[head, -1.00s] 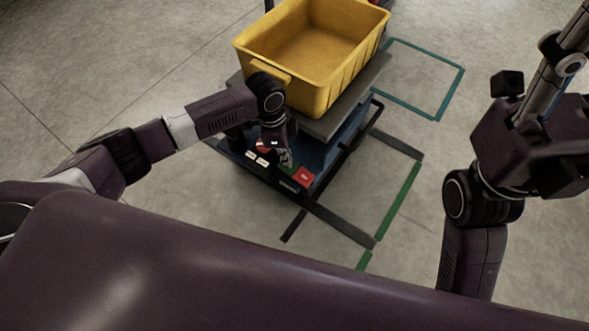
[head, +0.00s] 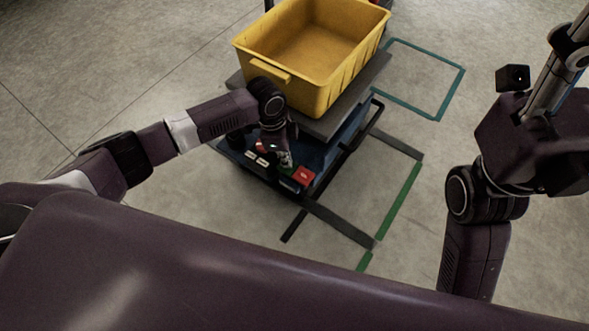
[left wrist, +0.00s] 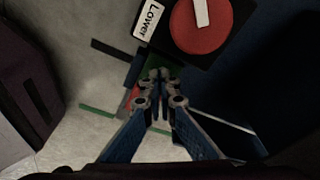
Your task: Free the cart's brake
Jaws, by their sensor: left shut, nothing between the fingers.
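The cart (head: 330,170) has a blue body and a grey deck. On its near end is a dark ledge with a red block (head: 304,175), a green part beside it, and white labels. In the left wrist view, a round red knob (left wrist: 188,32) with a white bar sits beside a label reading "Lower" (left wrist: 148,18). My left gripper (head: 286,162) is over this ledge, by the green part. In the left wrist view its fingertips (left wrist: 161,76) are together and empty, in front of green and red parts they partly hide. I cannot tell whether they touch. My right gripper's fingers are out of view.
A yellow bin (head: 290,78) stands on the cart's deck, close above my left wrist. Black bars extend low on the cart's right side. Teal and green floor markings lie to the right. The floor between the cart and my right arm is open.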

